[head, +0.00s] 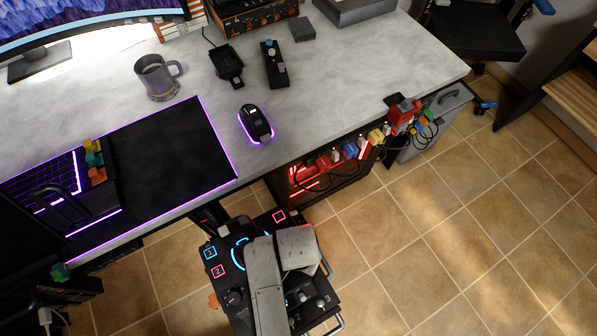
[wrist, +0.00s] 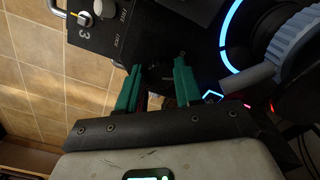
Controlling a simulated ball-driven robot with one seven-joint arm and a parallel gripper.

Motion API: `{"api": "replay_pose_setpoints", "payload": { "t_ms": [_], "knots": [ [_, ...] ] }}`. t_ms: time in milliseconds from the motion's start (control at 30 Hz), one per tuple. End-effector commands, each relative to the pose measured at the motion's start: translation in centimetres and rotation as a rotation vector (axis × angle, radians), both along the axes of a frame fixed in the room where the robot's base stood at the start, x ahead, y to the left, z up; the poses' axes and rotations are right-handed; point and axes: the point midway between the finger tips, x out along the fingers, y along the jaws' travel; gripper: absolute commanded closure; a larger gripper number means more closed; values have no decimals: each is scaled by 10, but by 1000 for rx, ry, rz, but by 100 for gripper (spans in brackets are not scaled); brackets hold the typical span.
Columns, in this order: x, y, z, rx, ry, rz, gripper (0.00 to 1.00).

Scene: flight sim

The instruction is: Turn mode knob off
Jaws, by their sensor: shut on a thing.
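A black control box (head: 215,256) with a glowing blue ring and lit square pads stands below the desk's front edge in the head view. My arm covers its middle and hides my gripper there. In the wrist view, my gripper's two green fingers (wrist: 157,88) are down at the box panel (wrist: 110,40). They are closed on a dark part between them, mostly hidden by the fingers and shadow. I cannot read its label or tell its pointer's direction. A knob with a pale pointer (wrist: 84,18), near a figure 3, sits apart from the fingers at upper left.
The grey desk (head: 330,60) lies beyond the box, with a mouse (head: 256,122), a mug (head: 158,76) and a dark mat. A metal handle rail runs along the box's right side. The tiled floor (head: 450,230) to the right is clear.

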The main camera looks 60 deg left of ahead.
Motion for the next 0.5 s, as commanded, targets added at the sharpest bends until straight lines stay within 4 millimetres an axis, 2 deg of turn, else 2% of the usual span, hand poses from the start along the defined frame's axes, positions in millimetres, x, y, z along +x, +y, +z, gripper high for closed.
{"api": "replay_pose_setpoints", "payload": {
  "t_ms": [267, 500],
  "knots": [
    [1, -1, 1, -1, -1, 24, 96],
    [2, -1, 3, -2, 0, 147, 96]
  ]
}}
